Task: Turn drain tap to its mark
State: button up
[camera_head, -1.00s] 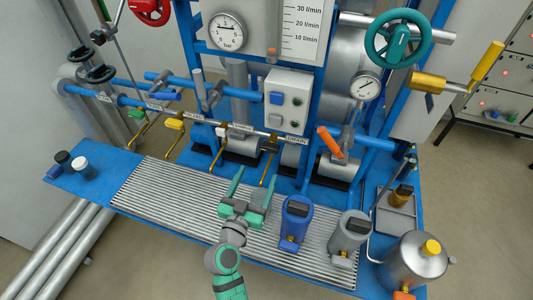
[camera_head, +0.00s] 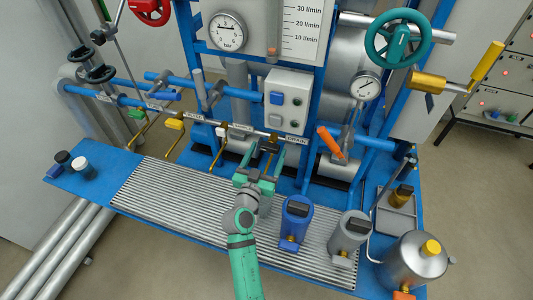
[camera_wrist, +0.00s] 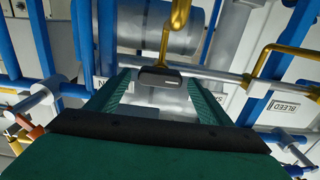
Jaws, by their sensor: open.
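The drain tap (camera_head: 273,139) sits on the horizontal pipe beside the DRAIN label (camera_head: 297,140), with a dark handle and a brass spout. In the wrist view its dark handle (camera_wrist: 160,77) lies crosswise between my green fingers, with the brass spout (camera_wrist: 178,22) beyond it. My gripper (camera_head: 267,157) is open, its fingers on either side of the tap. The wrist view also shows my open gripper (camera_wrist: 158,88), with a gap between each finger and the handle. I cannot make out a mark for the tap.
A yellow-handled tap (camera_head: 175,124) is on the same pipe to the left. A grey switch box (camera_head: 288,100) is above.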

jog(key=c, duration=1)
jog(key=shift+c, duration=0.2)
jog(key=n, duration=0.4)
jog(key=shift+n, duration=0.4)
jog(key=n, duration=0.4)
jog(key=shift+a+f, duration=0.1)
jog(key=n, duration=0.5)
jog(key=shift+f+n, duration=0.1)
jog(key=shift+n, duration=2)
